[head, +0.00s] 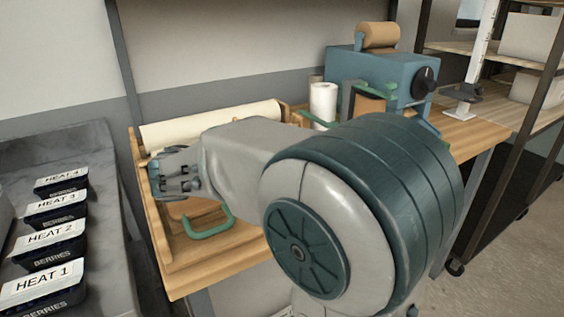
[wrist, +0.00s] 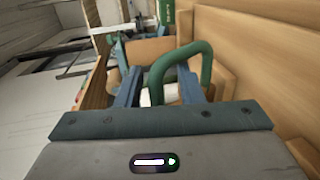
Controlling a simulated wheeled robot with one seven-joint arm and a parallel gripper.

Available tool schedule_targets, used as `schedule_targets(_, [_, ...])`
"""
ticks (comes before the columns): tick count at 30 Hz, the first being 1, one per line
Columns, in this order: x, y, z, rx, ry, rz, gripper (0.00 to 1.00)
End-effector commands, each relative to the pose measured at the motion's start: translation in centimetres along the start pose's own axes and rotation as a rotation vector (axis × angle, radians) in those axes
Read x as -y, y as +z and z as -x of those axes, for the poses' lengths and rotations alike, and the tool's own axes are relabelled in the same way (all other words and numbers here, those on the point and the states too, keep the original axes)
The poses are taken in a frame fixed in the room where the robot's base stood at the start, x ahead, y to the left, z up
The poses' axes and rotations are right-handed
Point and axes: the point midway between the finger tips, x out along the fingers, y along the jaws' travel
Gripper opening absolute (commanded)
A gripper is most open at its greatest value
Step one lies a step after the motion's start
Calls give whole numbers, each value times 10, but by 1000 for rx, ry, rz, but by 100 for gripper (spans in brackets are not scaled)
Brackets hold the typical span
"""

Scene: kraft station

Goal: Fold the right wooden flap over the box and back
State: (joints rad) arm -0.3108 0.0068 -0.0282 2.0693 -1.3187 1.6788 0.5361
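A wooden fixture (head: 215,275) stands on the bench, with raised wooden walls at its left. A green looped handle (head: 210,222) shows in its middle, below my forearm; a green handle also shows large in the wrist view (wrist: 183,55). A brown piece (head: 193,207), perhaps the box, lies beside the handle, partly hidden by my arm. My gripper (head: 172,178) is over the left part of the fixture. In the wrist view its fingers (wrist: 158,90) are apart, with part of the handle showing between them; I cannot tell if they touch. I cannot make out the flap's edges.
A cream paper roll (head: 215,124) lies behind the fixture. A blue machine (head: 375,75) and a white roll (head: 323,102) stand to the right. Several labelled black berry trays (head: 50,240) sit on a grey counter (head: 105,280) at left. A shelf rack (head: 530,65) stands at far right.

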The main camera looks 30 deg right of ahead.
Motion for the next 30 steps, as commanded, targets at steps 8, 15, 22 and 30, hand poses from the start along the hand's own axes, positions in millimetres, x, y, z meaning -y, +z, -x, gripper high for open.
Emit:
schedule_targets(8, [1,-2,63,-13,7,5,34])
schedule_targets(15, [3,-3,117,-13,11,6,34])
schedule_targets(22, [4,-2,146,-12,12,6,34])
schedule_targets(30, [4,-2,151,-11,13,6,34])
